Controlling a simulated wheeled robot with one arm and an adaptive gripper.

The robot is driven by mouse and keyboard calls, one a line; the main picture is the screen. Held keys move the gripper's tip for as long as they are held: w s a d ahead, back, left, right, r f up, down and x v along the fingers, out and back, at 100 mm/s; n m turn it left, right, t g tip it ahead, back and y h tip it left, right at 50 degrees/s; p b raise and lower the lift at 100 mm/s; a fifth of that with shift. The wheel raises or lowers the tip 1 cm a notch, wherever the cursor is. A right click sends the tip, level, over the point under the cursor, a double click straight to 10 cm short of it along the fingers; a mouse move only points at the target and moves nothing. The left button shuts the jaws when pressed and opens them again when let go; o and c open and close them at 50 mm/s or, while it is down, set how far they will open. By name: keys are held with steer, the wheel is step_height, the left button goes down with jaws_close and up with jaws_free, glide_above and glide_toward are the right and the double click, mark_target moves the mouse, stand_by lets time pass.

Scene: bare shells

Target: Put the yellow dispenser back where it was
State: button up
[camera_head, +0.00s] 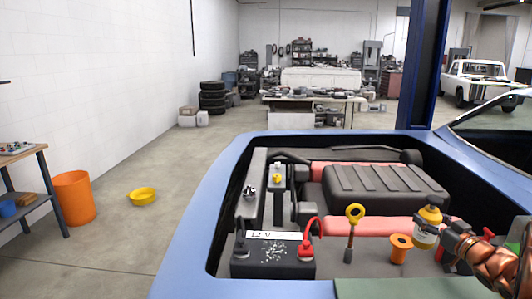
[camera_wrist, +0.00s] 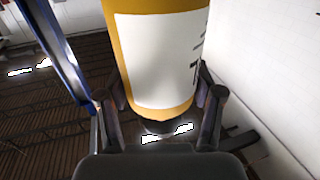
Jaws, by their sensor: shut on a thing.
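The yellow dispenser (camera_head: 426,234) is a bottle with a white label and a dark top, upright over the right part of the open engine bay in the head view. My gripper (camera_head: 441,240) comes in from the right edge and is shut on it. In the wrist view the dispenser (camera_wrist: 160,60) fills the upper middle, its label facing the camera, with a finger of my gripper (camera_wrist: 158,112) on each side. Whether its base touches anything below cannot be told.
Close to its left stand an orange spool-like piece (camera_head: 399,248) and a yellow ring-topped dipstick (camera_head: 351,231). A 12 V battery (camera_head: 272,254) with a red clamp sits at the front left of the bay. A black ribbed cover (camera_head: 384,190) lies behind.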

steer(key=w+a+r+m+h, duration=0.1)
steer(key=w+a, duration=0.2)
steer(key=a, duration=0.6)
steer(key=w+a+r+h, duration=0.1)
steer(key=w+a, duration=0.3)
steer(key=a, duration=0.6)
steer(key=w+a+r+m+h, duration=0.1)
steer(key=w+a+h, duration=0.1)
steer(key=a, duration=0.7)
steer(key=shift+w+a+m, duration=0.3)
steer(key=shift+w, duration=0.6)
steer(key=shift+r, duration=0.1)
steer(key=shift+a+f, duration=0.15)
steer(key=shift+f, duration=0.1)
